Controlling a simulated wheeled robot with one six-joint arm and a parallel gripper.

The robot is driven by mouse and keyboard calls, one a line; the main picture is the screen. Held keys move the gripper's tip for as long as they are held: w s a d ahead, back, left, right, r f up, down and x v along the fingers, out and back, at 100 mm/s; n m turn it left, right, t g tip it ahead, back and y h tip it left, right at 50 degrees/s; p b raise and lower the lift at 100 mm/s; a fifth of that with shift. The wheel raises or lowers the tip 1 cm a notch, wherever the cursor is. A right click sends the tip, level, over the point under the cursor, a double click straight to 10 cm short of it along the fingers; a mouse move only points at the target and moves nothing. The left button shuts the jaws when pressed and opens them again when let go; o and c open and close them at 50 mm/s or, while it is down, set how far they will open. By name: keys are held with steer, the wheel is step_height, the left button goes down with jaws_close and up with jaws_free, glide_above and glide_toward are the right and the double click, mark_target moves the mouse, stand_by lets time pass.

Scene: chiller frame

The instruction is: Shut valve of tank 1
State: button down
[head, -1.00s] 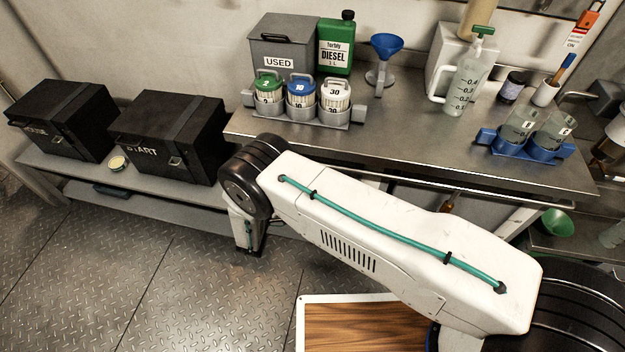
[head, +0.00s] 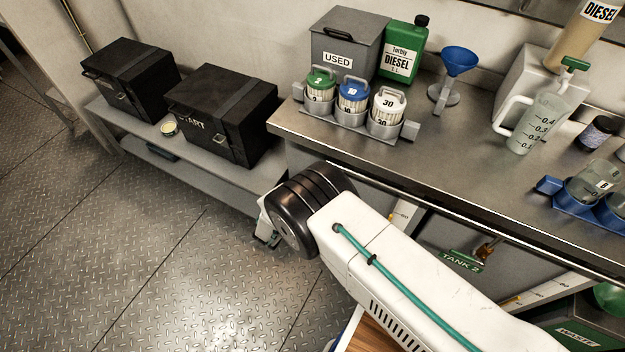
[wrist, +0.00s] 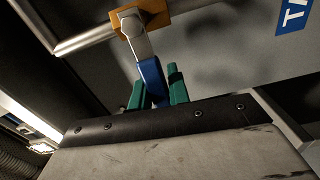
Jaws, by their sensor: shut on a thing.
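In the wrist view a valve has a brass-coloured body (wrist: 143,14) on a pipe, with a grey metal lever that ends in a blue grip (wrist: 152,80). My gripper (wrist: 157,90) has green fingers, one on each side of the blue grip, and is shut on it. The lever slants down from the valve body into the fingers. A blue label (wrist: 293,14) beside the valve is cut off after its first letter, so I cannot read a tank number. In the head view the valve and my fingers are hidden behind my arm and the bench.
Black boxes (head: 222,112) stand on the low shelf. The floor at left is clear.

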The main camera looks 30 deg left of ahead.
steer(key=shift+a+r, duration=0.1)
steer(key=shift+r, duration=0.15)
steer(key=c, duration=1.3)
jaws_free()
steer(key=shift+c, duration=0.2)
steer(key=s, duration=0.7)
steer(key=shift+s+d, duration=0.25)
steer(key=shift+s, duration=0.1)
steer(key=shift+d, duration=0.1)
